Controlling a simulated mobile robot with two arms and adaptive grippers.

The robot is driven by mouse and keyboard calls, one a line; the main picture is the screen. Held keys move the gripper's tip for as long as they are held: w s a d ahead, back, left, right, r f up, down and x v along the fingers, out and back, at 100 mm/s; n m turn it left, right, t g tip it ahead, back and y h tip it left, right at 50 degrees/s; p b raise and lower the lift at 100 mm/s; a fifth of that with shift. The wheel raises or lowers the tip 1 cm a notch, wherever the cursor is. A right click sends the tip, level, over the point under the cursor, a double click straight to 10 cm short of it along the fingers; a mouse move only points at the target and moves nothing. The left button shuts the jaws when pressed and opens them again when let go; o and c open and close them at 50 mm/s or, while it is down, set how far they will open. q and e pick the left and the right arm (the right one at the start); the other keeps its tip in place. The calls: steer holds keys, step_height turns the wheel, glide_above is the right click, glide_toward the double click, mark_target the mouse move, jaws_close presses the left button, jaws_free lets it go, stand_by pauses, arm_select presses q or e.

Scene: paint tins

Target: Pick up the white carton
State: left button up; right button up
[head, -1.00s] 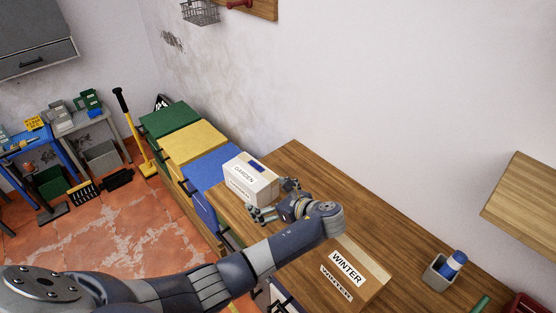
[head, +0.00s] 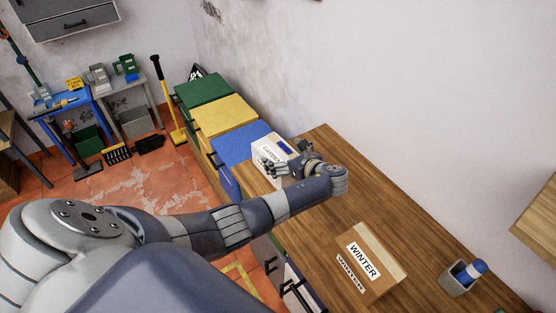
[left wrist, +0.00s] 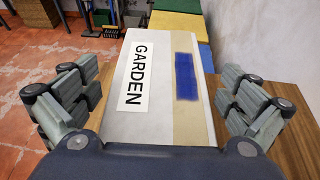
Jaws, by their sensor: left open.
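The white carton (head: 262,150) stands at the far left end of the wooden worktop, with a GARDEN label and a blue patch on its top. It also shows in the left wrist view (left wrist: 156,105), with a tan tape strip along it. My left gripper (head: 285,163) is at the carton, and its arm hides part of the near side. In the left wrist view the left gripper (left wrist: 160,100) is open, with one finger on each side of the carton and a visible gap at each. My right gripper is not in view.
A brown WINTER carton (head: 371,262) stands nearer on the worktop (head: 330,205). A grey cup with a blue-capped item (head: 462,277) is at the right. Blue, yellow and green cabinets (head: 225,120) line the wall beyond the white carton.

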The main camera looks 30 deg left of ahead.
arm_select(q)
steer(key=shift+w+a+f, duration=0.15)
steer(key=shift+a+f, duration=0.15)
steer(key=shift+a, duration=0.15)
steer(key=c, duration=1.8)
steer(key=shift+r, duration=0.1)
steer(key=shift+r, duration=0.1)
